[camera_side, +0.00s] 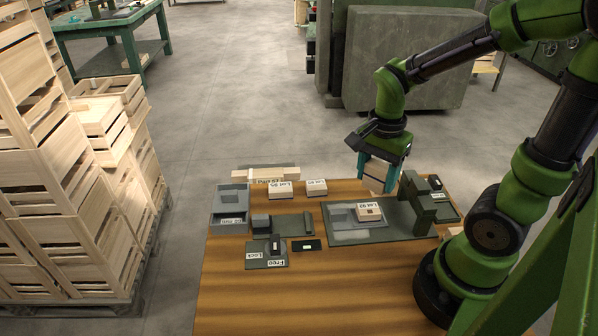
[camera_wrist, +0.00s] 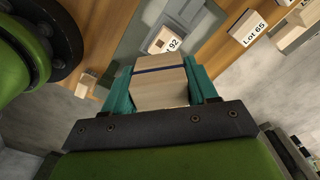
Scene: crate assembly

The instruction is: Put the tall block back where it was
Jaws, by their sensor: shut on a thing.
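The tall block (camera_wrist: 160,88) is a pale wooden block with a dark stripe across it. My gripper (camera_wrist: 162,88) has its teal fingers shut on the block's two sides. In the side view my gripper (camera_side: 377,172) holds the tall block (camera_side: 374,180) at the back right of the table, near the grey-green fixture plate. Part of the block is hidden by the fingers there. I cannot tell from these frames whether its lower end touches anything.
The fixture plate (camera_side: 400,232) carries a small block labelled Lot 92 (camera_side: 369,212) and a dark green upright. Two labelled blocks (camera_side: 281,190) (camera_side: 316,187) stand at the back. A switch panel (camera_side: 266,254) lies at front left. The wooden table's (camera_side: 310,295) front is clear.

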